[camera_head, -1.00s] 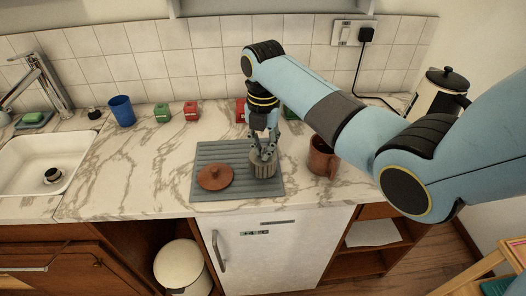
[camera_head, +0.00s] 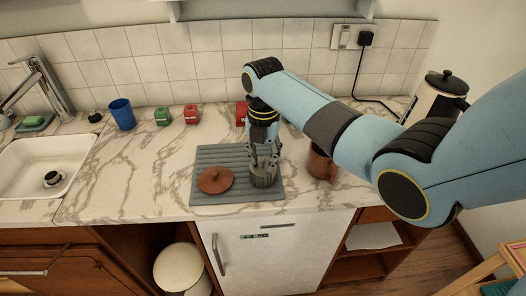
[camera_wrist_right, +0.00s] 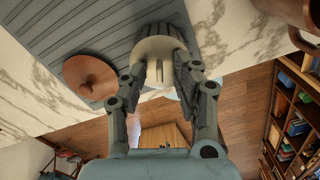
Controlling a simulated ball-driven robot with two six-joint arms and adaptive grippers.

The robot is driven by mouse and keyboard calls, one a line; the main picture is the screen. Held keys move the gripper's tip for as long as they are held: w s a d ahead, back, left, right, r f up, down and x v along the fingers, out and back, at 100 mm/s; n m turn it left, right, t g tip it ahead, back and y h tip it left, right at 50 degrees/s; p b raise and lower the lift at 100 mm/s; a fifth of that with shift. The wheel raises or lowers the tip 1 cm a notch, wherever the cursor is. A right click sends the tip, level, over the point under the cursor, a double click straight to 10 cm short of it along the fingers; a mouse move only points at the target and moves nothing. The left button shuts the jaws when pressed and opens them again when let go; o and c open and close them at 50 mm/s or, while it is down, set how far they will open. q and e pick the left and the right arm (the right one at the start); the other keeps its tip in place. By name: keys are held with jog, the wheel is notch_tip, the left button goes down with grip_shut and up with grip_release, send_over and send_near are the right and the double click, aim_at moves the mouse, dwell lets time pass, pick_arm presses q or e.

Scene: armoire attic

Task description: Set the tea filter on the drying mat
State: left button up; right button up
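The tea filter (camera_head: 264,178) is a grey ribbed cylinder, upright at the right part of the grey ridged drying mat (camera_head: 222,155). In the wrist view, its pale round end (camera_wrist_right: 158,52) faces my camera. My right gripper (camera_head: 264,163) comes down from above with its fingers closed against the filter's two sides; they also show in the wrist view (camera_wrist_right: 168,75). The filter's base is at or just above the mat; I cannot tell if it touches. My left gripper is not in view.
A brown round lid (camera_head: 215,180) lies on the mat left of the filter. A brown mug (camera_head: 320,162) stands close to the mat's right side. The counter left of the mat is clear.

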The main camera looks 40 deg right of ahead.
aim_at(263, 160)
notch_tip(263, 160, up, 12)
dwell(0.4)
dwell(0.4)
